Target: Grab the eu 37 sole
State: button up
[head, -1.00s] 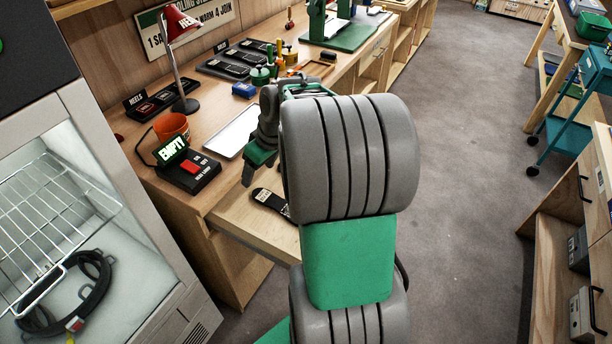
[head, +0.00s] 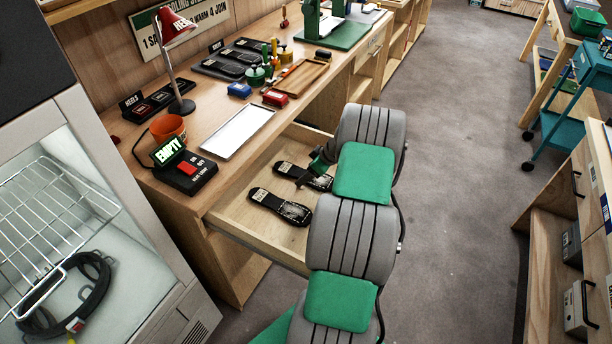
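Two black shoe soles with pale labels lie in the open wooden drawer below the bench top. One sole (head: 280,206) lies nearer the front. The other sole (head: 290,170) lies further back, and my gripper partly covers it. The label print is too small to read, so I cannot tell which is the EU 37 sole. My gripper (head: 314,172) is low in the drawer at the right part of the back sole. My arm hides much of it, and I cannot tell whether its fingers are open or touch the sole.
The open drawer (head: 226,213) has bare floor left of the soles. Above it on the bench are a white tray (head: 238,131), an "EMPTY" switch box (head: 186,172), an orange pot (head: 168,128) and a red lamp (head: 178,28). A glass-fronted cabinet (head: 150,250) stands at the left.

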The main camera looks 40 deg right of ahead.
grip_shut()
dwell(0.8)
